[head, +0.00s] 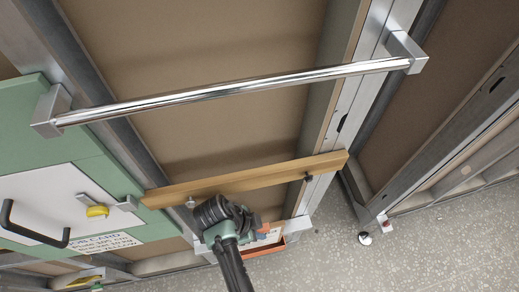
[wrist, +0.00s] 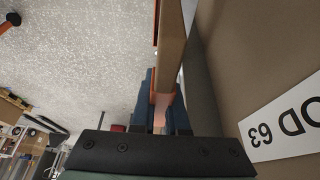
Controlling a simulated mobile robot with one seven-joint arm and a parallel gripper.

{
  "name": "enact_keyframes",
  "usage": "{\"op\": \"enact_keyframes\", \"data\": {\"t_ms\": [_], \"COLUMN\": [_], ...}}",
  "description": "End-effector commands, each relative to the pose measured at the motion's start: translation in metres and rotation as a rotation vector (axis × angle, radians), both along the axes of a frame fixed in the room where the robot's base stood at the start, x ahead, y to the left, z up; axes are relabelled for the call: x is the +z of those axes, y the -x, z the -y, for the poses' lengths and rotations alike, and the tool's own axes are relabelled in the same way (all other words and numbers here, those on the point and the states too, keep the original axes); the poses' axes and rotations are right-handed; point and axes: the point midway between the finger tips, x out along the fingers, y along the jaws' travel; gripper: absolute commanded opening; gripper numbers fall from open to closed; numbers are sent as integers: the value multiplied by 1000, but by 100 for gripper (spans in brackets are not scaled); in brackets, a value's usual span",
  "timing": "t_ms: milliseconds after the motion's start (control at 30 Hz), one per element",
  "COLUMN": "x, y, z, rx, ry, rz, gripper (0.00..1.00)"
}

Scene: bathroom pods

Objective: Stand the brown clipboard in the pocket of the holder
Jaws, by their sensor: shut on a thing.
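My gripper (head: 262,230) is low in the head view, just below the wooden rail. In the wrist view its dark fingers (wrist: 165,112) are shut on a narrow brown board seen nearly edge-on, which I take to be the brown clipboard (wrist: 171,50). The board runs away from the fingers to the top edge. In the head view the clipboard is mostly hidden by my gripper. An orange-red holder (head: 265,250) with a white label sits low on the panel, close to the fingertips. I cannot tell whether the clipboard is inside its pocket.
A wooden rail (head: 250,180) crosses just above my gripper, and a chrome bar (head: 240,90) is higher up. A green panel (head: 30,130) with a black handle is at left. A sign (wrist: 285,125) is on the brown wall. Speckled floor (head: 400,250) is open at lower right.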

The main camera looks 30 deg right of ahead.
Motion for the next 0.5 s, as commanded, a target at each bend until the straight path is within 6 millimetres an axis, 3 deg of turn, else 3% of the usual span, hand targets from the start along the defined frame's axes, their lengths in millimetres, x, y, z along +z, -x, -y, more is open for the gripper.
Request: {"op": "enact_keyframes", "data": {"t_ms": [500], "x": [-56], "y": [0], "z": [0], "rx": [0], "ry": [0], "rz": [1], "gripper": [0]}}
